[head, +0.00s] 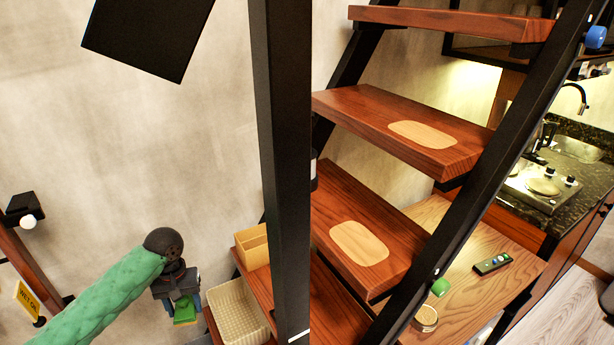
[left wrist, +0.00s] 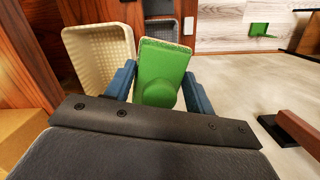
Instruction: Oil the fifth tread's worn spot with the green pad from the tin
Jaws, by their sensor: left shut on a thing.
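My left gripper (head: 183,300) is at the lower left in the head view, shut on the green pad (head: 185,314). In the left wrist view the pad (left wrist: 160,72) sits between the blue fingers, its broad face and rounded grip showing. Two treads show pale oval worn spots: one on the upper tread (head: 422,133), one on the lower tread (head: 358,242). I cannot tell which tread is the fifth. My right gripper is not in view.
Black stair posts (head: 280,150) stand between my left gripper and the treads. A cream basket (head: 238,310) and a yellow box (head: 253,247) sit near the gripper. A green item (head: 440,287) and a dark remote (head: 492,263) are near the tin.

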